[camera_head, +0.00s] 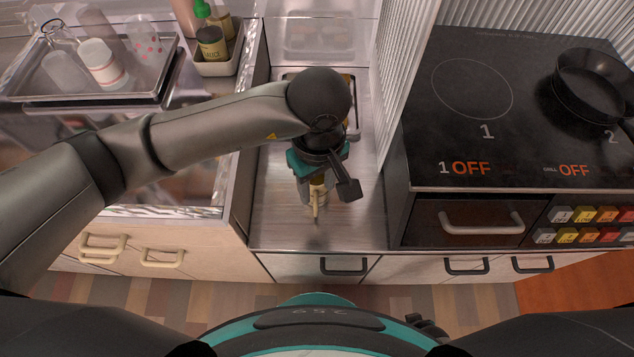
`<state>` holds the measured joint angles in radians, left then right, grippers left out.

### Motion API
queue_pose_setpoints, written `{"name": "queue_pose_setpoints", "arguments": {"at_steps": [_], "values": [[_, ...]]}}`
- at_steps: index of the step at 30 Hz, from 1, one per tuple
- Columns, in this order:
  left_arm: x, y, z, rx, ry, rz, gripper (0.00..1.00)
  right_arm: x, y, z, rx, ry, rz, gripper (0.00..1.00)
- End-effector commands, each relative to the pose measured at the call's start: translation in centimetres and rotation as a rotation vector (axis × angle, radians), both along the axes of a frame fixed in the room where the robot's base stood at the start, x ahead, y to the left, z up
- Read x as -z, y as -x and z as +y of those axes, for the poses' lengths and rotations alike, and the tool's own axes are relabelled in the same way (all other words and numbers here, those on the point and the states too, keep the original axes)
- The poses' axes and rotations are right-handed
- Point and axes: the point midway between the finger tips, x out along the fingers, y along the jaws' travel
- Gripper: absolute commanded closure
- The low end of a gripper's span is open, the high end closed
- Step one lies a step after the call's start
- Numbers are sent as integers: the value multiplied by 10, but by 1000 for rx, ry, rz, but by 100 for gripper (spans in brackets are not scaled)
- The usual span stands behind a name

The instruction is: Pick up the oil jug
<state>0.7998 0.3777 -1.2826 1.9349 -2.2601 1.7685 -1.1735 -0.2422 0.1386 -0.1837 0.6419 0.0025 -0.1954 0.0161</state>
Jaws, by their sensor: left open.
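The oil jug (317,205) seems to be the small yellowish vessel with a pale handle on the metal counter. It is mostly hidden beneath my left gripper (325,180). The gripper comes down from above with its jaws apart. One dark finger shows to the right of the jug; the other is hard to make out. I cannot tell whether the fingers touch the jug.
A ribbed clear panel (402,80) stands right of the counter, beside a black cooktop (500,130) with a pan (592,88). At left are a tray (85,98) with cups and a bin (222,68) of sauce bottles. The counter's front right is clear.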

Motion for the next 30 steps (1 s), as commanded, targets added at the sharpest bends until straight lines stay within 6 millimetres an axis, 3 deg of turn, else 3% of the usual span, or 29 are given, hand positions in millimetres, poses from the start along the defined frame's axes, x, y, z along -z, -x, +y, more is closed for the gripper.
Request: {"name": "queue_pose_setpoints", "arguments": {"at_steps": [1, 5, 12, 23, 30], "values": [[15, 2, 0, -2, -1, 6, 53, 6, 0, -1, 1, 1, 0, 50], [40, 2, -1, -2, 2, 7, 53, 4, -21, 1, 1, 1, -18, 50], [69, 2, -1, -2, 5, 5, 53, 0, -37, 15, 1, -11, -15, 50], [86, 1, -1, -2, 6, 4, 53, -5, -47, 23, 1, -18, -13, 50], [109, 0, 2, -3, 5, 6, 53, -11, -61, 34, 2, -28, -15, 50]]}}
